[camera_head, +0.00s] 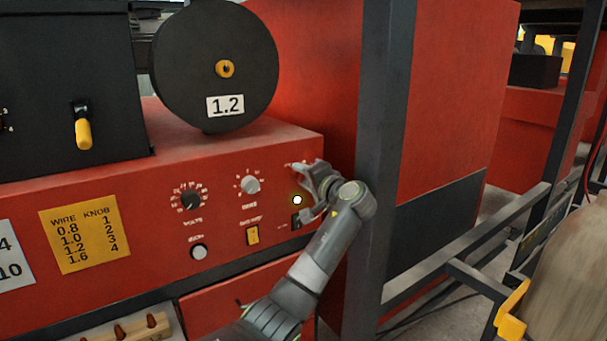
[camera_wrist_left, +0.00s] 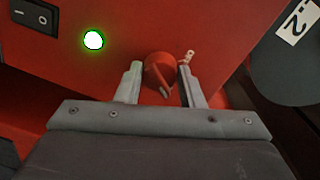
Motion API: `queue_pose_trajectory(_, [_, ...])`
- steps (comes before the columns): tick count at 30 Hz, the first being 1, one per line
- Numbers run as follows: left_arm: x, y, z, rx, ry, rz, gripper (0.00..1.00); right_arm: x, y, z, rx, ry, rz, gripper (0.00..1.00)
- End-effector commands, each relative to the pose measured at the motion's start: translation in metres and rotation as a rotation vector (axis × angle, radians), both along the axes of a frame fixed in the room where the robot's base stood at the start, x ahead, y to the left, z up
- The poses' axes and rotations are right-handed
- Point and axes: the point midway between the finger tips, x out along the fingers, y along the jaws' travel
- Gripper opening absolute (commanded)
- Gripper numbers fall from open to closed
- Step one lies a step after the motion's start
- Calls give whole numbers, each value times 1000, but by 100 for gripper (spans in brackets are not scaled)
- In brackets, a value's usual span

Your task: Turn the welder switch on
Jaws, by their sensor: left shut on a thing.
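The red welder front panel (camera_head: 140,225) runs along the left in the head view. My left gripper (camera_head: 306,175) is at the panel's right end. In the left wrist view its fingers (camera_wrist_left: 161,82) are shut on a red round knob (camera_wrist_left: 160,70), one finger on each side. The gripper mostly hides this knob in the head view. A round lamp (camera_head: 297,199) beside it is lit, glowing green in the left wrist view (camera_wrist_left: 93,40). A black rocker switch (camera_wrist_left: 35,16) with I and O marks is past the lamp. My right gripper is not in view.
The panel also has a black dial (camera_head: 190,199), a grey dial (camera_head: 249,185) and a yellow switch (camera_head: 252,236). A black wire spool (camera_head: 190,85) sits on top. Rails cross at right.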

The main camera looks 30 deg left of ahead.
Motion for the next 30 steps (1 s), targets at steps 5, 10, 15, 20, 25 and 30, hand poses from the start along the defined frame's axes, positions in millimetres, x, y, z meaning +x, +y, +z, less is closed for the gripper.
queue_pose_trajectory(5, [1, -1, 2, 34, 78, -2, 12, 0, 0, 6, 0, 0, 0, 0])
queue_pose_trajectory(10, [1, -1, 2, 53, 123, -3, 12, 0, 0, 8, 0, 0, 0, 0])
queue_pose_trajectory(15, [1, -1, 2, 61, 141, -3, 12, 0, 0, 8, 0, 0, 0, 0])
queue_pose_trajectory(20, [1, -1, 1, 62, 144, -3, 12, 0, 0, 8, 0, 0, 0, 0])
queue_pose_trajectory(25, [1, -1, 1, 62, 144, -3, 12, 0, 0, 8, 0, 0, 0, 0])
queue_pose_trajectory(30, [1, 0, 1, 62, 144, -2, 50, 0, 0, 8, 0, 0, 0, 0])
